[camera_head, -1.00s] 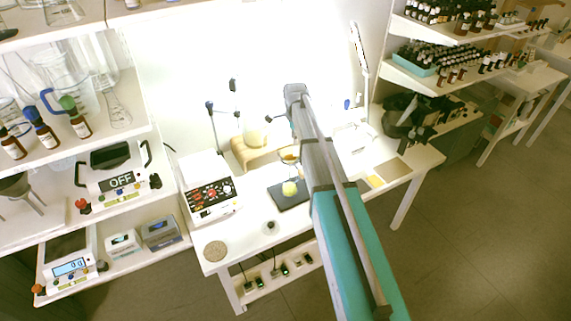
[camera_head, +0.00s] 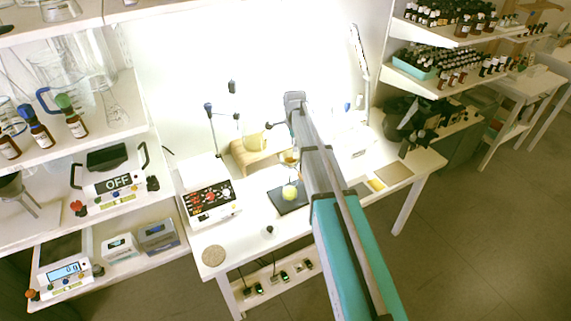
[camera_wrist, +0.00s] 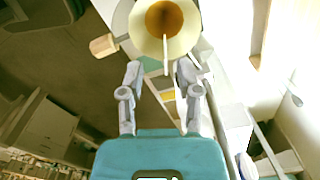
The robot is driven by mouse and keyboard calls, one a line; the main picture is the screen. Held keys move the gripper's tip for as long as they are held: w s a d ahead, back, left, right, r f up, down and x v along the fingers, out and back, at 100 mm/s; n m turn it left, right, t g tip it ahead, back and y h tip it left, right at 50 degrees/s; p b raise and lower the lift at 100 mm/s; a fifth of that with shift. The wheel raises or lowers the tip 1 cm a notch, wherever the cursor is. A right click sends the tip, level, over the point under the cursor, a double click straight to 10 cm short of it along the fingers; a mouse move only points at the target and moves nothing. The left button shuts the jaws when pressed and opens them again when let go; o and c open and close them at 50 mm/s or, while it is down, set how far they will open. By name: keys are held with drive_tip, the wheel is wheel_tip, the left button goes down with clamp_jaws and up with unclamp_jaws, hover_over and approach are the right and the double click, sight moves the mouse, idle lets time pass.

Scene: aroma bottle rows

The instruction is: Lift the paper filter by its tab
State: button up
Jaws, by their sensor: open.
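The paper filter (camera_wrist: 185,40) is a cream cone with a brown inside, at the top of the wrist view. Its narrow pale tab (camera_wrist: 166,62) points down toward my gripper (camera_wrist: 158,72). My gripper is open, its two grey fingers either side of the tab's line, with nothing held between them. I cannot tell how far the tab reaches in depth between the fingertips. In the head view the brown-filled filter (camera_head: 289,157) shows just left of my arm, above a round yellowish vessel (camera_head: 290,192) on a dark plate (camera_head: 280,206). My fingers are hidden there behind the arm.
A white device with knobs (camera_head: 210,200) stands to the left, and a round disc (camera_head: 213,255) lies at the table's front left. Shelves flank the table. A wooden handle (camera_wrist: 103,46) shows beside the filter.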

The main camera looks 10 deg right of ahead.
sight(294, 157)
drive_tip(key=shift+w+f+b, duration=0.1)
drive_tip(key=shift+f+b, duration=1.9)
drive_tip(key=shift+f, duration=0.25)
clamp_jaws()
